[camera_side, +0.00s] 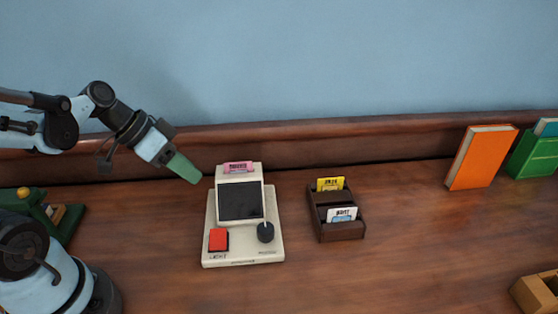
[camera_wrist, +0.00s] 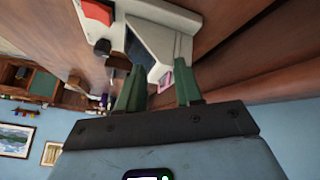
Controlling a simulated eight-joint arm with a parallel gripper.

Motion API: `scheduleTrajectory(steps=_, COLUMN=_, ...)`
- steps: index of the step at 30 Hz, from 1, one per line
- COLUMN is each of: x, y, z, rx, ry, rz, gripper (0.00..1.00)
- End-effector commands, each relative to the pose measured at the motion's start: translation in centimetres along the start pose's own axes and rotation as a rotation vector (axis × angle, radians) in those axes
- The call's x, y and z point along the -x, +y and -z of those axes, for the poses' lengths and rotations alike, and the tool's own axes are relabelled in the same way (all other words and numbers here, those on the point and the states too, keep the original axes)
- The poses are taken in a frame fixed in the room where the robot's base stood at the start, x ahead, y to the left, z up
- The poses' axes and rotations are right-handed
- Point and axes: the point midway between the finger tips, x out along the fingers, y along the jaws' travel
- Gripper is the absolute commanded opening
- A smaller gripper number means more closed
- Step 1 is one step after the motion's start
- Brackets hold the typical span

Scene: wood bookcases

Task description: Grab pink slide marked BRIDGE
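The pink slide (camera_side: 238,168) stands in the top of a cream slide viewer (camera_side: 273,213); its dark lettering is too small to read surely. In the wrist view the pink slide (camera_wrist: 166,82) shows in the gap between my two green fingers, beyond their tips. My gripper (camera_side: 192,176) is up and left of the viewer in the side view, tilted down toward it. The fingers (camera_wrist: 157,72) are apart and hold nothing. The viewer (camera_wrist: 172,17) fills the upper middle of the wrist view.
The viewer has a dark screen, a red button (camera_side: 218,239) and a black knob (camera_side: 265,232). A dark wood holder (camera_side: 341,231) to its right carries a yellow slide (camera_side: 330,184) and a white-blue slide (camera_side: 342,214). An orange book (camera_side: 480,157) stands farther right. A raised wooden ledge runs behind.

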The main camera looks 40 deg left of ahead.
Motion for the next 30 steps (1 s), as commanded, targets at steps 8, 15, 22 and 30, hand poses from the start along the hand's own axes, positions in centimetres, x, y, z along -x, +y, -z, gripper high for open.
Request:
scheduleTrajectory(steps=8, x=2.5, y=-2.7, z=0.7, rx=-0.283, ry=0.329, rz=-0.208, gripper=0.35)
scheduleTrajectory(steps=15, x=4.5, y=-3.5, z=0.8, rx=-0.456, ry=0.521, rz=-0.215, gripper=0.35)
scheduleTrajectory(steps=22, x=2.6, y=-2.6, z=1.8, rx=-0.477, ry=0.534, rz=-0.22, gripper=0.35)
scheduleTrajectory(steps=30, x=-0.6, y=-1.6, z=3.4, rx=-0.474, ry=0.533, rz=-0.218, gripper=0.35)
